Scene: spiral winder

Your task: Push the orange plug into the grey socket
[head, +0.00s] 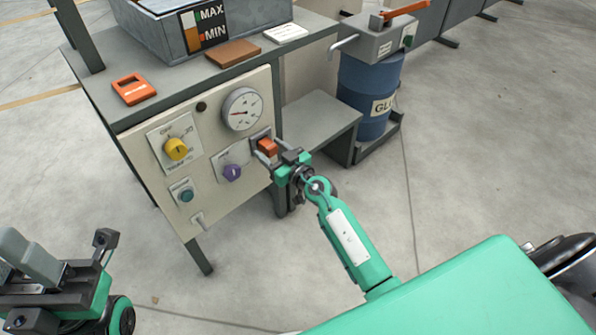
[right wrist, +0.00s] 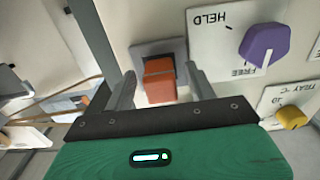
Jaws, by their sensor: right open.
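The orange plug (head: 267,146) sits at the grey socket (head: 262,135) on the panel's upper right. In the right wrist view the plug (right wrist: 160,82) stands out from the grey plate of the socket (right wrist: 147,51); its depth inside is hard to tell. My right gripper (head: 268,158) is open at the panel. In the right wrist view its fingers (right wrist: 161,90) lie on either side of the plug, with gaps showing and no clear contact. My left gripper (head: 65,262) is at the lower left, away from the panel; its jaw opening is unclear.
A purple knob (head: 232,172) is beside the socket, marked HELD and FREE in the wrist view. The panel also carries a gauge (head: 242,108), a yellow knob (head: 176,148) and a teal button (head: 186,194). A blue glue drum (head: 366,95) stands at right. Floor in front is clear.

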